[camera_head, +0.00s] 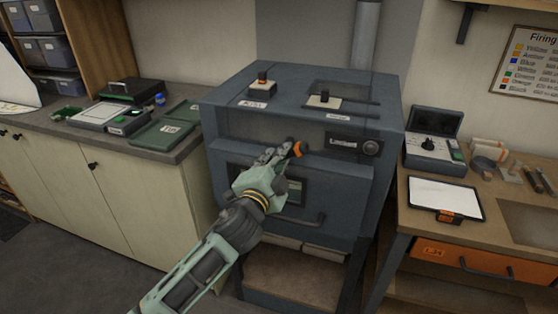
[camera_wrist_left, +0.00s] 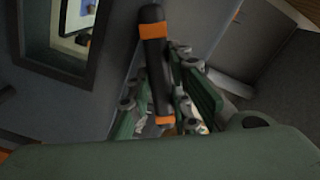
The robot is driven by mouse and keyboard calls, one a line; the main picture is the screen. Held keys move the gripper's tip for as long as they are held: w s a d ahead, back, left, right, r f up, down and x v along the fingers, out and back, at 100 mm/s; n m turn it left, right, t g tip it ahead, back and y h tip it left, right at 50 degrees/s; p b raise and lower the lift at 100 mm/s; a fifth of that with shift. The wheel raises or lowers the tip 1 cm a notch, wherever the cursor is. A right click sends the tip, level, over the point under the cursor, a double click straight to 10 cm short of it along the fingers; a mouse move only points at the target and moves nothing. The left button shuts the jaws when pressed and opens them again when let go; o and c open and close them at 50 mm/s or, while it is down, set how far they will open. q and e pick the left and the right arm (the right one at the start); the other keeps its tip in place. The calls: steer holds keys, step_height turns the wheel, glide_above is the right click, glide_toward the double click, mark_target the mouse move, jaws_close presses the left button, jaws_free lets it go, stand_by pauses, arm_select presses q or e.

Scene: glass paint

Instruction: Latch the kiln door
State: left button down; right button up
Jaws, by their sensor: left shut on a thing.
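The blue-grey kiln (camera_head: 330,85) stands in the middle of the head view. Its front door (camera_head: 335,190) has a small window and a bar handle (camera_head: 300,221) below it; it looks flush with the body. My left gripper (camera_head: 284,156) is in front of the door's upper part, shut on the latch handle (camera_head: 298,149). Only the handle's orange end shows there. In the left wrist view the latch handle (camera_wrist_left: 154,62) is a black bar with orange bands, its lower end between my fingers (camera_wrist_left: 168,105). The latch's base is hidden. My right gripper is out of view.
Two small switch boxes sit on the kiln top, one of them here (camera_head: 262,86). A workbench (camera_head: 420,255) with a control box (camera_head: 436,145) and a tablet (camera_head: 445,198) stands close on the right. A counter (camera_head: 60,128) with trays is on the left.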

arm_select(q)
steer(key=shift+n, duration=0.6)
steer(key=c, duration=1.7)
jaws_free()
steer(key=shift+o, duration=0.4)
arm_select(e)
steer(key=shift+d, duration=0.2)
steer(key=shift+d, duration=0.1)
arm_select(q)
steer(key=v, duration=1.2)
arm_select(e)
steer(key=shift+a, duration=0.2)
